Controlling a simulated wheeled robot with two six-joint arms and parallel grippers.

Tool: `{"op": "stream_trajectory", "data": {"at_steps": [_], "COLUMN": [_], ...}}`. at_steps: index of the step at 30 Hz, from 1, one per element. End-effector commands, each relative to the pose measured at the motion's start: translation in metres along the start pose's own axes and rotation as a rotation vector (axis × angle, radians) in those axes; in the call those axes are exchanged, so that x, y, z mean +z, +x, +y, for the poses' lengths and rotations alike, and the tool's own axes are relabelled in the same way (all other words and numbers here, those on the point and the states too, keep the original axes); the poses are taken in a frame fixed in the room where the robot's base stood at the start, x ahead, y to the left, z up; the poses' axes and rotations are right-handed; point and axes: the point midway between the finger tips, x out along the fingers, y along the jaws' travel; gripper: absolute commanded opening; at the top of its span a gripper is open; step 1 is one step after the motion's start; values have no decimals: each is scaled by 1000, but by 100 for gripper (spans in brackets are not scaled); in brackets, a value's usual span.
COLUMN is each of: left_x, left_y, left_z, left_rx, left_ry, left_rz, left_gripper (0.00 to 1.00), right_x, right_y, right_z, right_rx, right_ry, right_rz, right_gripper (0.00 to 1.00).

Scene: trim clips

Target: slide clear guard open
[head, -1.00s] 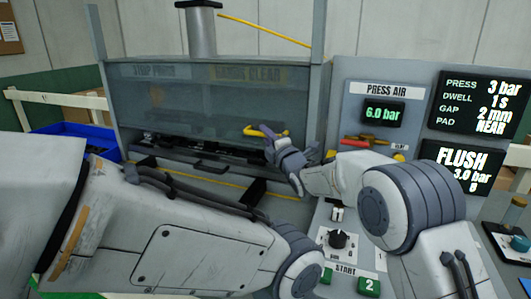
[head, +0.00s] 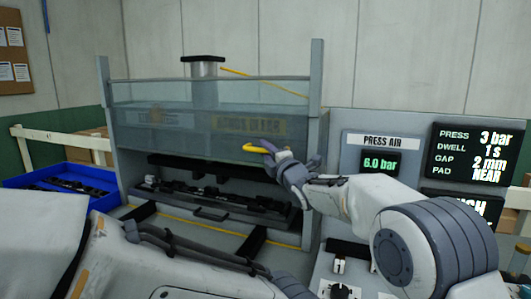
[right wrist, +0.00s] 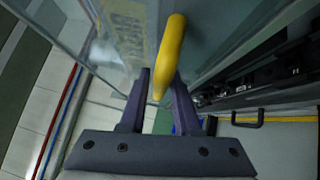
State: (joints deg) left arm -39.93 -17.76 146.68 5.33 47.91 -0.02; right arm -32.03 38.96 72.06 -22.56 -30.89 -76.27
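The clear guard (head: 170,118) is a see-through panel with faded lettering on the press front. It stands part raised, with an open gap below it where the dark clip fixture (head: 215,204) shows. The guard's yellow handle (head: 256,149) sticks out near its lower right. My right gripper (head: 276,157) is at that handle. In the right wrist view my right gripper (right wrist: 161,88) has a finger on each side of the yellow handle (right wrist: 171,48) and appears shut on it. My left arm crosses the lower left of the head view, with its gripper out of frame.
A blue bin (head: 50,183) with dark parts stands left of the press. The press air panel (head: 385,143) and dark readout screen (head: 475,152) stand to the right. A control panel with a knob (head: 341,291) is at the front, below my right arm.

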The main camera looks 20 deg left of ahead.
Motion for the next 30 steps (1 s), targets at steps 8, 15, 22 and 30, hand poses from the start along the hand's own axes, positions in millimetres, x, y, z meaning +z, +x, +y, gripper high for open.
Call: {"op": "stream_trajectory", "data": {"at_steps": [8,15,22,30], "left_x": [0,0,1,2], "left_y": [0,7,25,38], "left_z": [0,0,-2,-3], "left_rx": [0,0,0,0], "left_ry": [0,0,0,0], "left_rz": [0,0,0,0], "left_gripper": [0,0,0,0], "right_x": [0,0,-1,0], "right_y": [0,-10,-48,-92], "right_z": [-1,-3,-4,-2], "right_rx": [-2,-3,-2,0], "right_ry": [0,0,0,-1], "right_rz": [1,0,0,-1], "right_gripper": [49,49,49,49]}}
